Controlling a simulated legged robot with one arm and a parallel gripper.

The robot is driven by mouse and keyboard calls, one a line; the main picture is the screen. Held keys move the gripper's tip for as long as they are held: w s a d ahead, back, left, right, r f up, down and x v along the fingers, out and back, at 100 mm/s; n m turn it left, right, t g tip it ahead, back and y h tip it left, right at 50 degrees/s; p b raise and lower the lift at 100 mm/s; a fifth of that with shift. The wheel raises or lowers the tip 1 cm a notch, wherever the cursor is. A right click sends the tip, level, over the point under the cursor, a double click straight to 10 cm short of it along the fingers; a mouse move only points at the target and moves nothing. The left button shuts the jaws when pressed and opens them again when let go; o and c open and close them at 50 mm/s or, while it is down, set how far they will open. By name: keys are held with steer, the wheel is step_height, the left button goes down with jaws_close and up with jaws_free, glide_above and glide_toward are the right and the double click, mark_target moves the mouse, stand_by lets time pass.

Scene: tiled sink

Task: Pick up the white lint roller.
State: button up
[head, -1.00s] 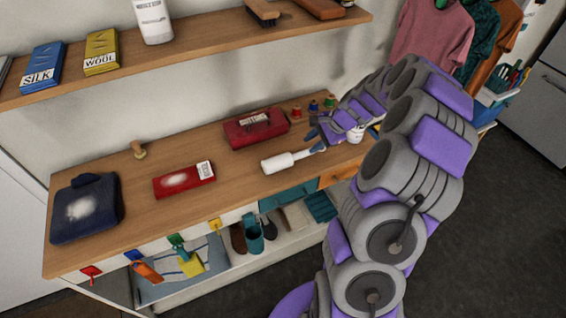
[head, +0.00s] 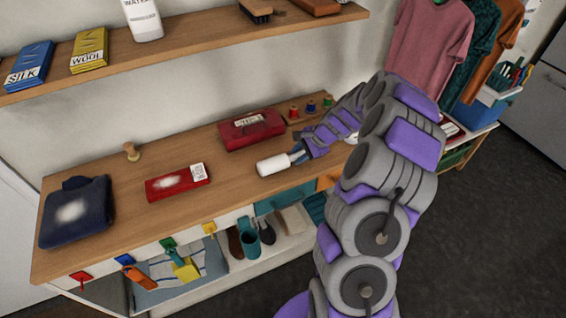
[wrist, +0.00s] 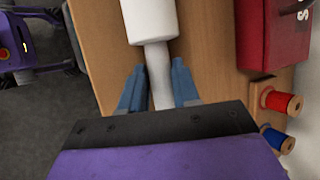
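The white lint roller (head: 273,165) lies on the wooden counter near its front edge, right of the red cloth with a white patch. In the wrist view its thick white head (wrist: 150,20) points away from me and its pale handle (wrist: 159,75) runs back toward my gripper. My gripper (wrist: 158,75) is open, with one blue finger on each side of the handle and a gap visible on both sides. In the head view my gripper (head: 300,154) is at the handle end of the roller. The fingers partly hide the handle there.
A red cloth (head: 178,182) and a dark blue garment (head: 75,212) lie to the left. A shelf (head: 190,50) runs above the counter.

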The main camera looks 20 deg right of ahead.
mark_target(298, 155)
steer(key=shift+d, duration=0.1)
steer(key=shift+c, duration=1.1)
steer(key=shift+a, duration=0.4)
jaws_close()
steer(key=shift+d+r, duration=0.1)
steer(key=shift+d, duration=0.05)
steer(key=shift+d+r+p, duration=0.1)
steer(key=shift+r+p, duration=0.2)
steer(key=shift+r, duration=0.15)
step_height(298, 155, up, 3)
steer(key=shift+p, duration=0.6)
steer(key=s+a+p, duration=0.1)
steer(key=s+a, duration=0.1)
steer(key=s, duration=0.5)
steer(key=s+a+p, duration=0.1)
steer(key=s+a, duration=0.1)
steer(key=s, duration=0.6)
steer(key=shift+s+a+r+p, duration=0.2)
steer(key=shift+a+r+p, duration=0.2)
steer(key=shift+r, duration=0.05)
